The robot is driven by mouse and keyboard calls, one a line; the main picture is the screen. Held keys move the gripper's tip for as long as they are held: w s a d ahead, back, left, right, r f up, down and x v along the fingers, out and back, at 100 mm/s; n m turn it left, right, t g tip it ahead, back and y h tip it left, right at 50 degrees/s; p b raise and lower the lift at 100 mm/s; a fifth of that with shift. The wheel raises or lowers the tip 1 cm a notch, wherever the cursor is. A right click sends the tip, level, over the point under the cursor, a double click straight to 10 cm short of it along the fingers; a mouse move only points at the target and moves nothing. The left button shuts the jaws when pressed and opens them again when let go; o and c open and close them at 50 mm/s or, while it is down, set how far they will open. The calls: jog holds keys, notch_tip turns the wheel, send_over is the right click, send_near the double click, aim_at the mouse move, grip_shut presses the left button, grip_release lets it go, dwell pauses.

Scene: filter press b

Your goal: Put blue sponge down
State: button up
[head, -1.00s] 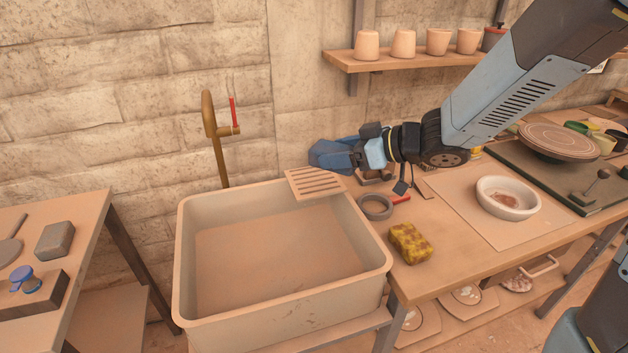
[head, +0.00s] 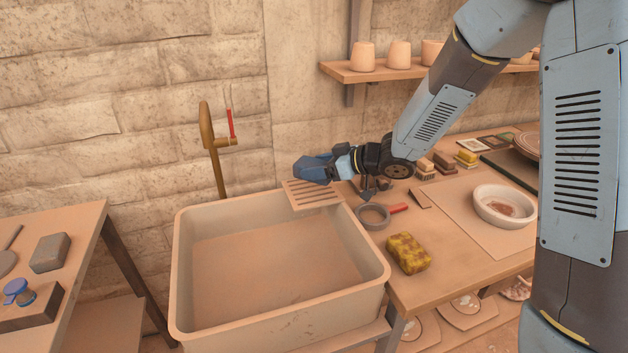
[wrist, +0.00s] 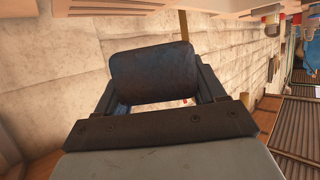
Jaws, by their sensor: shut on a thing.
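The blue sponge (head: 311,168) is dark blue and blocky, held at the end of my gripper (head: 332,165). In the wrist view the sponge (wrist: 152,73) fills the space between the two fingers of my gripper (wrist: 155,85), which is shut on it. In the head view the sponge is over the back right corner of the sink, at the slatted wooden rack (head: 313,196). I cannot tell whether the sponge touches the rack.
The large sink basin (head: 180,275) is empty, with a brass tap (head: 211,140) behind it. A shelf with cups (head: 400,71) hangs above.

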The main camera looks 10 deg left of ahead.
aim_at(316, 191)
jog(key=shift+w+a+f, duration=0.25)
jog(key=shift+w+f, duration=0.15)
jog(key=shift+f, duration=0.2)
jog(key=shift+w+a+f, duration=0.25)
jog(key=shift+w+f, duration=0.1)
jog(key=shift+f, duration=1.7)
jog(key=o, duration=1)
jog(key=shift+f, duration=0.1)
